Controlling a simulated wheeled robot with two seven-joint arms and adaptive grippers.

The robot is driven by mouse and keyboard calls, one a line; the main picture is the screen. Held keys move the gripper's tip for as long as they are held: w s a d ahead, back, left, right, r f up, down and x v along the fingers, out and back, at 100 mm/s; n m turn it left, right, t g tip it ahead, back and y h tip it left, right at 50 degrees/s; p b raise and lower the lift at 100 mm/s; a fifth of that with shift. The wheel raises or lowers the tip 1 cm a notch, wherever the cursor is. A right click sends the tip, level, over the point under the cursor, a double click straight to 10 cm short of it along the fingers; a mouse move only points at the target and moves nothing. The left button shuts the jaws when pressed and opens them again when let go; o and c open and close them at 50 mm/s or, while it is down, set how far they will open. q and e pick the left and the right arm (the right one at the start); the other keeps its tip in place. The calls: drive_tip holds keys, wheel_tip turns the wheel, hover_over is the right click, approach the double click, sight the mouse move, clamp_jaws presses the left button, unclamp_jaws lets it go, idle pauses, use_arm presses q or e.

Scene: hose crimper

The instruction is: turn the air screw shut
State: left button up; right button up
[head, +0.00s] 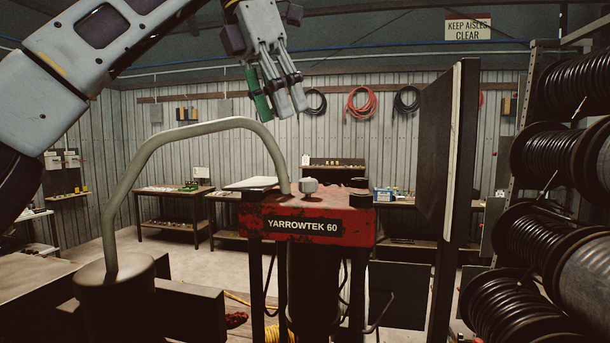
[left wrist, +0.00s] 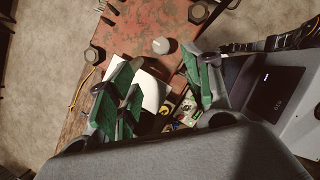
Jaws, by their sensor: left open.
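The hose crimper has a red, worn top block (head: 258,222) labelled YARROWTEK 60. A small pale grey knob (head: 309,185), which looks like the air screw, stands on that top. In the left wrist view the knob (left wrist: 161,45) shows as a round cap on the red plate, beyond the fingertips. My left gripper (head: 280,108) hangs above and slightly left of the knob, fingers pointing down, clear of it. In the left wrist view its green-padded fingers (left wrist: 165,85) are spread with nothing held between them. My right gripper is in neither view.
A bent grey pipe (head: 168,141) arches from a dark cylinder (head: 115,300) to the crimper top, left of the knob. A tall dark panel (head: 440,150) stands to the right. Hose reels (head: 575,90) fill the right side. A white sheet (left wrist: 150,92) lies near the red top.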

sight(306, 180)
use_arm(q)
drive_tip(key=x, duration=1.1)
drive_tip(key=shift+d+f+b, duration=0.1)
drive_tip(key=shift+d+b, duration=0.05)
drive_tip(key=shift+b, duration=0.15)
drive_tip(key=shift+x, duration=0.95)
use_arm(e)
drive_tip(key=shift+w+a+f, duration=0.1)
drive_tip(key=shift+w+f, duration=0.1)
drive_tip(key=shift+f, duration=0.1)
use_arm(q)
drive_tip(key=c, duration=1)
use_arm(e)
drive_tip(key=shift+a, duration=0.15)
